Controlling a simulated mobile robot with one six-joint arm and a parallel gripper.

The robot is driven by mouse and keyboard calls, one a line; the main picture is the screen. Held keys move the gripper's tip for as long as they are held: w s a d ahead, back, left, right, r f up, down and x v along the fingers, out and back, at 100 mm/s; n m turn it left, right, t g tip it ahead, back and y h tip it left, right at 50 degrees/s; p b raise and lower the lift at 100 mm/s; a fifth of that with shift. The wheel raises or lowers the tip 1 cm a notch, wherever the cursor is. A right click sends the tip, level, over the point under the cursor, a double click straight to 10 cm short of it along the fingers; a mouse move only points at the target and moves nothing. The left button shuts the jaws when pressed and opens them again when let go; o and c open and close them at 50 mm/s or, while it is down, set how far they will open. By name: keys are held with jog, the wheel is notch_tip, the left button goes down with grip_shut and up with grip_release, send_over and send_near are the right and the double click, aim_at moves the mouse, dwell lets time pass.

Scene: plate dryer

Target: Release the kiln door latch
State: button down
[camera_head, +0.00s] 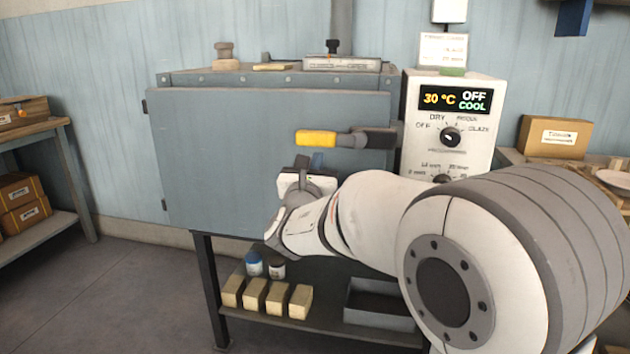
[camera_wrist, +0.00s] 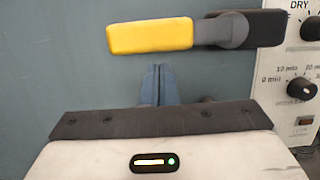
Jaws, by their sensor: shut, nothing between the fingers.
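The kiln door (camera_head: 220,165) is a flat blue-grey panel, and it looks closed against the kiln body. The latch (camera_head: 315,138) has a yellow handle that lies level, with a grey shank and a dark block at its right end. In the wrist view the yellow latch handle (camera_wrist: 150,36) crosses the upper middle. My gripper (camera_wrist: 160,68) is shut and empty, its blue fingertips just below the handle. Whether the tips touch the handle or door is unclear. In the head view my wrist hides part of the door below the latch.
A control box (camera_head: 450,115) with dials stands right of the door; its display reads 30 °C, OFF, COOL. A lower shelf (camera_head: 330,322) holds several blocks, two jars and a grey bin (camera_head: 378,305). A side table (camera_head: 25,135) stands left, with open floor between.

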aim_at(313, 137)
jog(key=shift+r, duration=0.3)
jog(key=shift+a+r+m+h+b, duration=0.2)
jog(key=shift+r+m+h+b, duration=0.25)
jog(key=shift+m, duration=0.45)
jog(key=shift+w+a+r+m+b, duration=0.15)
jog(key=shift+r+m+b, duration=0.15)
jog(key=shift+r+m, duration=0.45)
notch_tip(313, 137, up, 2)
jog(key=m, duration=0.1)
jog(key=m+h+b, duration=0.1)
jog(key=m, duration=0.1)
jog(key=m+g, duration=0.1)
jog(key=shift+r+m, duration=0.25)
jog(key=shift+m, duration=0.1)
jog(key=shift+s+d+r+m+g+h+b, duration=0.1)
jog(key=shift+d+r+m+g+h+b, duration=0.2)
jog(key=shift+r+m, duration=0.7)
jog(key=shift+s+d+r+m+g+h+b, duration=0.15)
jog(key=shift+d+r+m+g+b, duration=0.25)
jog(key=shift+m, duration=1)
jog(key=shift+s+d+r+m+g+h+b, duration=0.1)
jog(key=shift+d+r+m+g+h+b, duration=0.2)
jog(key=shift+r+m, duration=0.7)
jog(key=shift+a+f, duration=0.1)
jog(key=shift+f, duration=0.05)
